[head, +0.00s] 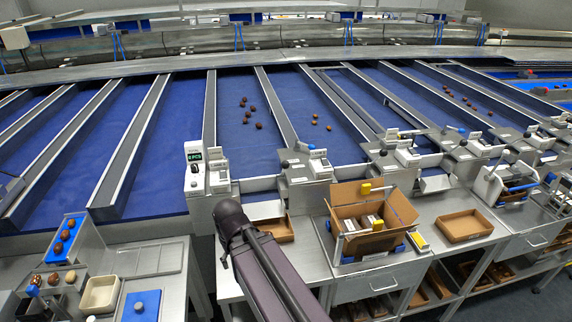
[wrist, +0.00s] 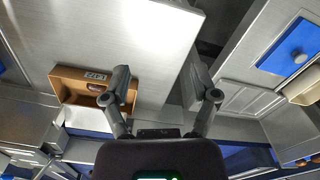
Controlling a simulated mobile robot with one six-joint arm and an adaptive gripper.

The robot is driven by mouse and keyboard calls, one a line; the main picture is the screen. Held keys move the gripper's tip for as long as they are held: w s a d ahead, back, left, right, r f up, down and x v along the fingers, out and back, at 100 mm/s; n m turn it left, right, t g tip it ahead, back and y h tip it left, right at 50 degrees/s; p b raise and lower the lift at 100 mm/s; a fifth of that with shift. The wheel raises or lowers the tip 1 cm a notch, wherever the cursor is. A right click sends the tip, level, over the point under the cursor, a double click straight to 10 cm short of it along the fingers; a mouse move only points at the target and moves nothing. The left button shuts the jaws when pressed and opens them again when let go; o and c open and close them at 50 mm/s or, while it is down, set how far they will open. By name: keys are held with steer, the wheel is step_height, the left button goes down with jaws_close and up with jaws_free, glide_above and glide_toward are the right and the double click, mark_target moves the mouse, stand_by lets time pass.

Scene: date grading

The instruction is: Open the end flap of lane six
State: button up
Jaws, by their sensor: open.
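Several blue lanes run away from me between grey dividers in the head view. Dates lie on one lane (head: 234,90) left of centre and on the lane (head: 300,105) to its right. Grey metal end pieces, some with dark knobs, close off the near lane ends; one end bar (head: 258,184) is just beyond my arm. No lane number is legible, so I cannot tell which flap is lane six's. My gripper (wrist: 158,82) shows in the wrist view with two dark fingers spread wide and nothing between them. Its fingertips are hidden in the head view behind my arm.
An open cardboard box (head: 345,216) stands right of my arm, with a shallow brown tray (head: 465,226) beyond. A small tray (wrist: 62,88) lies left of the fingers in the wrist view. A white display unit (head: 193,180) stands beside the near lane end.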

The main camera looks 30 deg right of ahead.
steer(key=shift+o, duration=0.3)
step_height(320, 180, up, 22)
steer(key=m+t+p, duration=0.2)
steer(key=m+p, duration=1.7)
steer(key=p, duration=0.3)
glide_above(285, 165)
steer(key=s, duration=0.1)
steer(key=shift+s+d+r, duration=0.15)
steer(key=shift+s+d, duration=0.1)
steer(key=shift+d, duration=0.05)
steer(key=shift+f, duration=0.25)
steer(key=w+f+b, duration=0.1)
steer(key=f+b, duration=0.7)
steer(key=b, duration=0.1)
steer(key=w+f+b, duration=0.1)
steer(key=f+b, duration=0.3)
steer(key=f, duration=0.1)
steer(key=shift+w+d+b, duration=0.1)
steer(key=shift+w+b, duration=0.2)
steer(key=shift+w, duration=0.05)
